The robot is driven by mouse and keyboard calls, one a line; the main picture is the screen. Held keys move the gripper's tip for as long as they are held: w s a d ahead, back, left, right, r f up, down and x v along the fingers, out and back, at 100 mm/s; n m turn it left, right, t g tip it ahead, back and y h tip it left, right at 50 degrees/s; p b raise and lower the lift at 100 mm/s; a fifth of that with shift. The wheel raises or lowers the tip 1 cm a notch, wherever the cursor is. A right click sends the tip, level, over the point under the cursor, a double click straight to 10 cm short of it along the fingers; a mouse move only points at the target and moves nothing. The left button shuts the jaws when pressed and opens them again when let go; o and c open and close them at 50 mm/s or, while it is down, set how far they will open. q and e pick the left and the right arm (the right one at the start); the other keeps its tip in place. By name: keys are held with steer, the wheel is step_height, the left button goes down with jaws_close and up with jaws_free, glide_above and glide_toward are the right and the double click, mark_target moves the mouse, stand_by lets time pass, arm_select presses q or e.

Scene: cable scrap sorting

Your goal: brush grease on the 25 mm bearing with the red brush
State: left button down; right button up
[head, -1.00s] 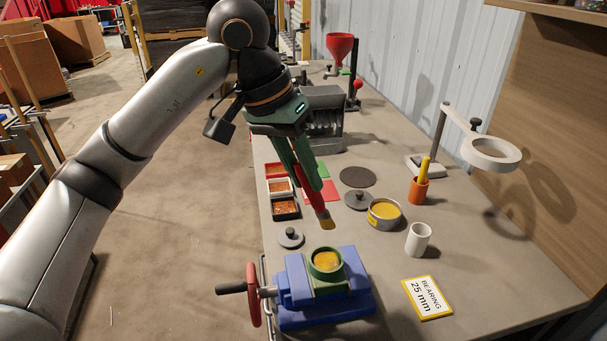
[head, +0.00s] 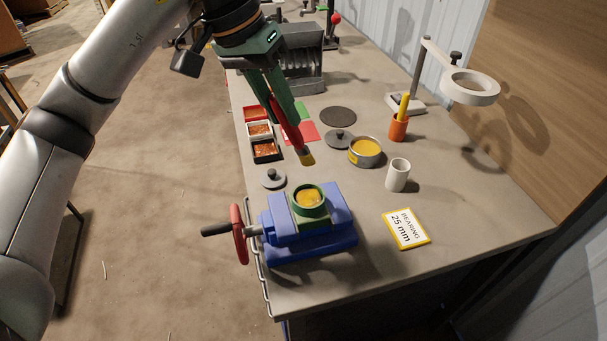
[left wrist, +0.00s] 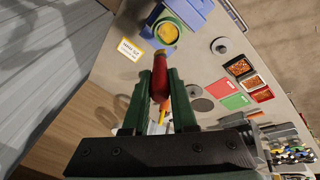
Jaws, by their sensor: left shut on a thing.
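The red brush (head: 289,125) is held in my left gripper (head: 284,118), whose green fingers are shut on its handle. The brush slants down, and its yellowish bristle tip (head: 307,158) hangs above the bench, behind the bearing in the head view. The brush also shows between the fingers in the left wrist view (left wrist: 160,78). The green ring-shaped bearing (head: 310,207), with a yellow mass inside, sits in a blue vise (head: 288,235); it also shows in the left wrist view (left wrist: 168,32). A card (head: 405,228) reads "BEARING 25 mm". An open tin (head: 378,160) holds yellow grease. My right gripper is out of view.
A white cup (head: 397,176) and an orange holder with a yellow stick (head: 398,128) stand right of the tin. Grey lids (head: 272,180) lie on the bench. Small trays (head: 264,150) line its left edge. A ring stand (head: 470,88) is at right.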

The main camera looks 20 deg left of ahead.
arm_select(q)
step_height(320, 180, down, 7)
steer(key=b, duration=0.6)
steer(key=shift+f, duration=0.2)
stand_by(0.5)
steer(key=shift+f+b, duration=0.8)
steer(key=shift+b, duration=0.05)
steer(key=shift+s, duration=0.1)
